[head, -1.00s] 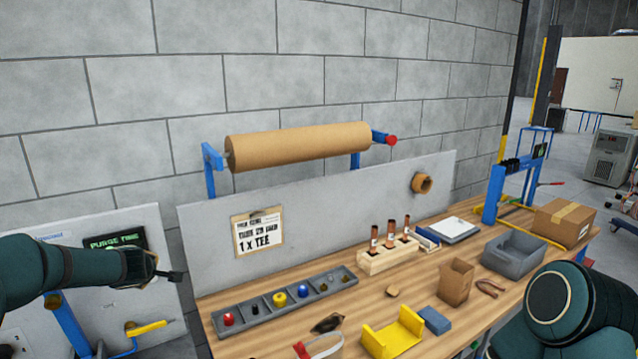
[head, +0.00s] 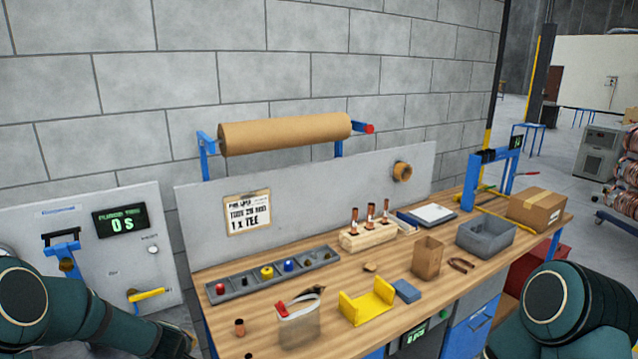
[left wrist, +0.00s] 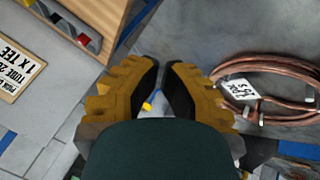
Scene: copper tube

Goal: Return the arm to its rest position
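In the head view my left arm (head: 70,315) comes in from the lower left and points down and right, in front of the grey panel. The end of this arm lies low near the bottom edge, left of the bench, and its fingers are not clear there. In the left wrist view my left gripper (left wrist: 163,72) has its two yellow-brown, black-padded fingers apart, with floor showing between them and nothing held. My right arm (head: 560,310) shows as a folded dark green link at the lower right. My right gripper is out of view.
The wooden bench (head: 480,240) carries a parts tray (head: 240,293), copper pieces in a wooden block (head: 362,240), a yellow cradle (head: 366,305) and a grey bin (head: 487,248). A purge panel (head: 85,205) reads "0 s". A copper coil (left wrist: 225,88) lies below, right of the left fingers.

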